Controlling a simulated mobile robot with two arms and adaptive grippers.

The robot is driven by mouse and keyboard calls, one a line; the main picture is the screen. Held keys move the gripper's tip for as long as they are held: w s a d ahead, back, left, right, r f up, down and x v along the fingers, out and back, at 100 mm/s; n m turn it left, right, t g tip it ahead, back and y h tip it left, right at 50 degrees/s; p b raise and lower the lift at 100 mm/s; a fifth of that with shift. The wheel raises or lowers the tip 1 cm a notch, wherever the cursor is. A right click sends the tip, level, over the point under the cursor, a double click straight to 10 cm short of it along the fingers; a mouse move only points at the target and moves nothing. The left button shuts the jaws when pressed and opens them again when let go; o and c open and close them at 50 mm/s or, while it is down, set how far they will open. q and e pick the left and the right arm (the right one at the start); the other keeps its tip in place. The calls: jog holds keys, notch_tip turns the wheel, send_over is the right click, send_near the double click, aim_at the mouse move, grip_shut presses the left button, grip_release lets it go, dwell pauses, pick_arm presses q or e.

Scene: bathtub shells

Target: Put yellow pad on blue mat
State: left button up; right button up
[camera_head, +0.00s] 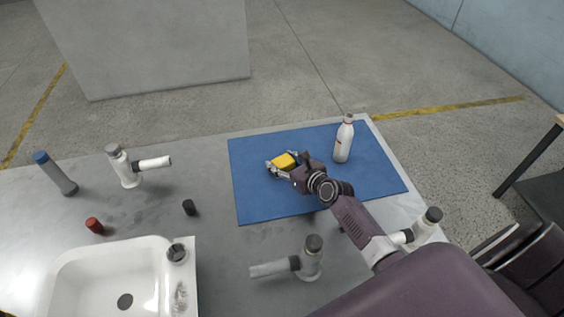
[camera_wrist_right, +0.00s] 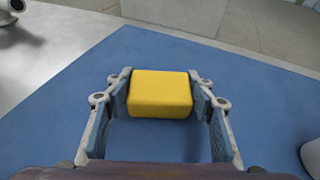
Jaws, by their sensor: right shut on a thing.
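The yellow pad (camera_head: 284,160) is a small block held between the fingers of my right gripper (camera_head: 281,167). In the right wrist view the yellow pad (camera_wrist_right: 160,94) sits between the two blue-grey finger pads of the right gripper (camera_wrist_right: 160,100), which is shut on it. The blue mat (camera_head: 270,200) lies flat on the grey table, and it also fills much of the right wrist view (camera_wrist_right: 60,135). The pad is over the mat's left-middle part; I cannot tell whether it touches the mat. My left gripper is not in view.
A white bottle (camera_head: 343,142) stands on the mat's right part. A white sink (camera_head: 85,268) is at the lower left. Several faucets, including one (camera_head: 128,166) at the left, and small caps stand on the table (camera_head: 215,235). The mat's left part is clear.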

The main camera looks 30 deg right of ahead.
jog(key=shift+f, duration=0.15)
jog(key=o, duration=0.9)
jog(key=shift+s+r, duration=0.1)
jog(key=shift+r, duration=0.2)
jog(key=p+v, duration=0.1)
jog(key=v, duration=1)
jog(key=shift+s, duration=0.45)
